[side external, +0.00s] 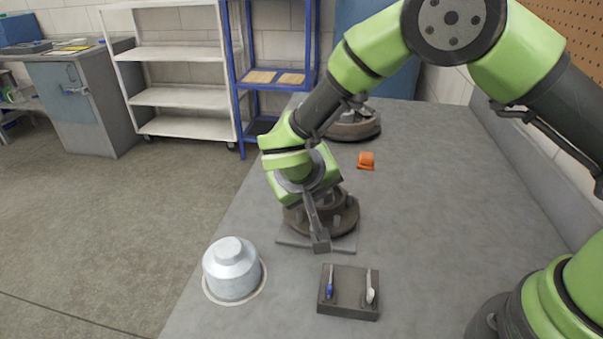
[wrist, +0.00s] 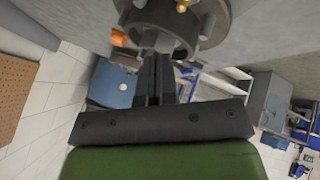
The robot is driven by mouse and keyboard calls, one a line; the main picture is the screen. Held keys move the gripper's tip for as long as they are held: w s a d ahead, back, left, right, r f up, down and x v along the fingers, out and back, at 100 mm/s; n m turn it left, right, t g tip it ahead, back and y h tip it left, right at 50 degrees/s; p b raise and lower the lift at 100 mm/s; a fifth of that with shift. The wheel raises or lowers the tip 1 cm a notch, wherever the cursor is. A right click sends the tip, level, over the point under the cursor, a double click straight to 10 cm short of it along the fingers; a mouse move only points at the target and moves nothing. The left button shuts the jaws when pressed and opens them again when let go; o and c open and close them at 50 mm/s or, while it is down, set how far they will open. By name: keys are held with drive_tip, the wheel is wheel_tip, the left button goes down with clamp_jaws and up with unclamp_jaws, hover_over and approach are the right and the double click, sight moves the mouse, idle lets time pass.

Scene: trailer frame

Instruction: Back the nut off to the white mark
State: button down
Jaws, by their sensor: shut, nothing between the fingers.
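A dark brown round wheel hub (side external: 346,217) stands on a grey plate (side external: 345,244) on the bench, partly hidden behind my wrist. In the wrist view the hub (wrist: 205,22) fills the top middle, with several studs and a small brass-coloured tip (wrist: 182,7) at the frame's top edge. I cannot tell whether that tip is the nut. No white mark can be made out. My gripper (side external: 323,230) is low at the hub's near side. In the wrist view my gripper (wrist: 157,50) is shut and empty, its fingers pointing at the hub; contact cannot be told.
A dark tray (side external: 348,307) holding a blue-handled tool and a white one stands in front. A metal canister (side external: 233,269) is at the bench's left edge. An orange block (side external: 366,162) and a second hub (side external: 354,128) lie behind. The bench's right side is clear.

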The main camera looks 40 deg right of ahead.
drive_tip(key=a+v, duration=0.1)
drive_tip(key=v, duration=1)
drive_tip(key=s+d+r+g+y, duration=0.1)
drive_tip(key=s+d+r+y, duration=0.3)
drive_tip(key=s+d+r, duration=0.45)
drive_tip(key=s+d+r+t+y, duration=0.2)
drive_tip(key=s+d, duration=0.1)
drive_tip(key=s, duration=0.2)
drive_tip(key=s+d+r+m+t+y, duration=0.1)
drive_tip(key=s+d+r+t+y, duration=0.1)
drive_tip(key=s, duration=0.3)
drive_tip(key=shift+s+d+r, duration=0.15)
drive_tip(key=shift+d, duration=0.2)
